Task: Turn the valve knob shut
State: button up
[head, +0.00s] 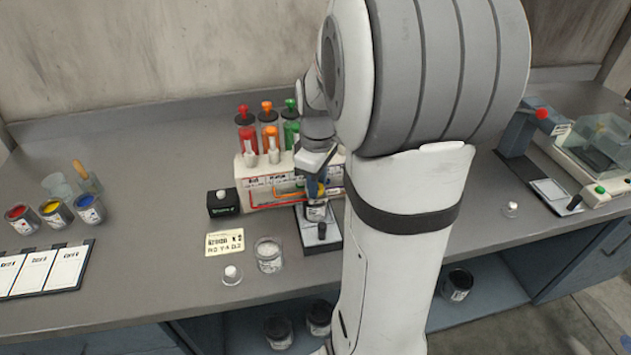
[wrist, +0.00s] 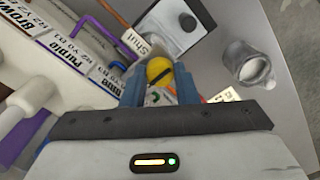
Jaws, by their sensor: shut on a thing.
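The valve knob shows in the wrist view as a yellow rounded cap (wrist: 160,70) between the blue fingers of my gripper (wrist: 160,88). My gripper is shut on it. A white tag reading "Shut" (wrist: 137,42) lies just beyond the knob. In the head view my gripper (head: 318,185) is at the front of the white paint dispenser (head: 262,172), and only a bit of yellow shows there. My arm hides the dispenser's right part. The knob's lower part and its exact turn are hard to make out.
A dark stand (head: 318,246) is below the gripper. A glass jar (head: 269,256), a yellow note (head: 224,242) and a black box with a white button (head: 223,204) are nearby. Paint cans (head: 56,213) stand at the left, a scale (head: 590,150) at the right.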

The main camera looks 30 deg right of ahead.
jog(key=shift+a, duration=0.1)
jog(key=shift+c, duration=0.4)
jog(key=shift+m, duration=0.3)
jog(key=m, duration=0.8)
jog(key=shift+m, duration=0.3)
jog(key=m, duration=0.8)
jog(key=shift+m, duration=0.5)
